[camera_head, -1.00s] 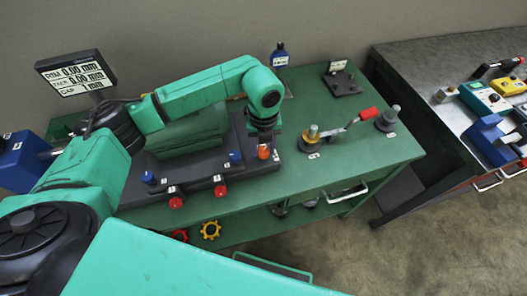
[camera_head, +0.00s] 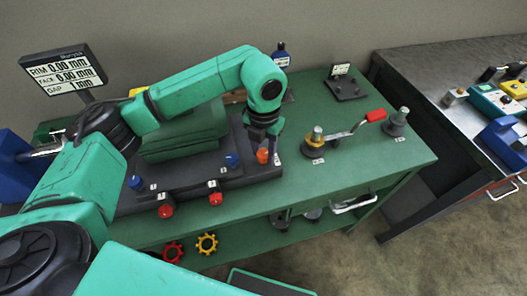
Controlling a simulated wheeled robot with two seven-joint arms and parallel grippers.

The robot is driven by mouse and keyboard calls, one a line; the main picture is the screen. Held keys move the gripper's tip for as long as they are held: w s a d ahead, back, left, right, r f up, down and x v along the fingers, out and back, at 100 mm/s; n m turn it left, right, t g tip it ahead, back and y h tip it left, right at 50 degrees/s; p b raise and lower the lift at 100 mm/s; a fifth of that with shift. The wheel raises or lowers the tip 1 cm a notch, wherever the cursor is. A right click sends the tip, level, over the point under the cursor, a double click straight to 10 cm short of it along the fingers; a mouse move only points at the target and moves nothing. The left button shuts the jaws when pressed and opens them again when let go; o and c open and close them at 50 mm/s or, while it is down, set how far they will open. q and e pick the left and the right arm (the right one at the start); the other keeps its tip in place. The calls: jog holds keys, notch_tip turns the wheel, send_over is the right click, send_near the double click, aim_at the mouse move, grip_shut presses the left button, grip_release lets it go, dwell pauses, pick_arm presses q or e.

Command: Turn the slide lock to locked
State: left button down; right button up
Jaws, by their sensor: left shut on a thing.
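My left gripper (camera_head: 264,150) points down at the right end of the long dark slide base (camera_head: 205,178) on the green bench. Its jaws are shut on the orange knob (camera_head: 262,156), which shows between the fingers. This knob appears to be the slide lock; I cannot read its marking or tell its setting. Two blue knobs (camera_head: 232,160) and two red knobs (camera_head: 215,199) sit along the same base, to the left. My right gripper is out of view.
A brass-topped post with a red-handled lever (camera_head: 345,132) stands right of the base, beside a grey post (camera_head: 397,124). A display (camera_head: 60,74) reads 0.00 mm at the back left. A second table (camera_head: 450,65) is at the right. The bench's front right is clear.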

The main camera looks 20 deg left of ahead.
aim_at(263, 153)
pick_arm(q)
jog(key=shift+w+r, duration=0.1)
jog(key=shift+r, duration=0.05)
jog(key=shift+c, duration=2.1)
grip_release()
notch_tip(263, 153, up, 14)
jog(key=shift+r+b, duration=0.2)
jog(key=shift+b, duration=0.2)
